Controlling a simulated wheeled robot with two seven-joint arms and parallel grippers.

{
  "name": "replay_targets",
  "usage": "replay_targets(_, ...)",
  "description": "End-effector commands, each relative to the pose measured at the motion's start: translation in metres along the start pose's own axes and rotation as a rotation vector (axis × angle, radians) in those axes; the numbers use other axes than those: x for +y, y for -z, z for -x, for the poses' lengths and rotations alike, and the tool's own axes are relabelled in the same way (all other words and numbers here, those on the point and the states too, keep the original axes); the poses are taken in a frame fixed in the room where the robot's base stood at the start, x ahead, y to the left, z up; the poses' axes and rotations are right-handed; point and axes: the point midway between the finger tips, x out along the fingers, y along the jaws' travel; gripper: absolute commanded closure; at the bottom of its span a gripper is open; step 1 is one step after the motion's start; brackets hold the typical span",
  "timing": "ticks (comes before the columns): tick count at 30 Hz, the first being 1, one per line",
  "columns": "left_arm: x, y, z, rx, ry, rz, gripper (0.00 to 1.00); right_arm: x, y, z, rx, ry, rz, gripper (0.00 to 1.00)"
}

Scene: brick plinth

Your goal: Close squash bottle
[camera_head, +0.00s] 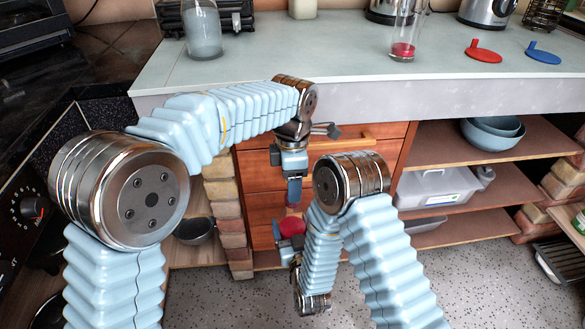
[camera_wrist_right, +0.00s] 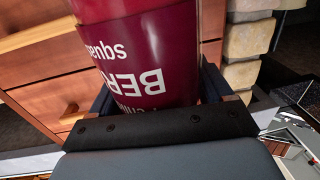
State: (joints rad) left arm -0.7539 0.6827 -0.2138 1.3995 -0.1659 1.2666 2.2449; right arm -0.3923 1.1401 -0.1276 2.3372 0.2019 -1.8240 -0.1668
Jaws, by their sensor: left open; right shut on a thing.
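The squash bottle (camera_wrist_right: 150,62) fills the upper middle of the right wrist view, with a dark red label and upside-down white lettering. In the head view its red body (camera_head: 291,227) shows small, low in front of the wooden drawers. My right gripper (camera_wrist_right: 158,98) is shut on the bottle, with a finger at each side. In the head view the right gripper (camera_head: 291,250) is partly hidden by my own arm. My left gripper (camera_head: 294,200) points down just above the bottle and is open. I cannot clearly make out the cap or whether it touches the left fingers.
The pale counter (camera_head: 350,65) edge lies behind my arms. On it stand a glass with red liquid (camera_head: 403,45), a glass jar (camera_head: 202,30), a red disc (camera_head: 483,52) and a blue disc (camera_head: 543,53). Shelves with bowls (camera_head: 492,132) and a plastic box (camera_head: 437,187) are at right.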

Motion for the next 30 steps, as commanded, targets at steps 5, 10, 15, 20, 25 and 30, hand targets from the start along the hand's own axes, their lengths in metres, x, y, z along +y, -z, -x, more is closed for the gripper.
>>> replay_targets(5, 0.0, 0.001, -0.024, 0.002, 0.002, 0.0, 0.41, 0.0, 0.001, 0.0, 0.003, 0.0, 0.0, 1.0)
replay_targets(10, 0.0, 0.0, -0.033, 0.001, 0.001, -0.001, 0.41, 0.0, 0.001, 0.0, 0.003, 0.0, -0.001, 1.0)
replay_targets(15, 0.0, 0.0, -0.034, 0.0, 0.0, -0.001, 0.41, 0.0, 0.001, 0.0, 0.003, 0.0, 0.0, 1.0)
replay_targets(20, 0.0, 0.0, -0.034, 0.0, 0.0, -0.001, 0.48, 0.0, 0.001, 0.0, 0.003, 0.0, 0.0, 1.0)
replay_targets(25, 0.0, 0.0, -0.034, 0.0, 0.0, -0.001, 0.75, 0.0, 0.001, 0.0, 0.003, 0.0, -0.001, 1.0)
replay_targets(30, 0.0, 0.0, -0.034, 0.0, 0.0, -0.001, 0.99, 0.0, 0.001, 0.0, 0.003, 0.0, 0.0, 1.0)
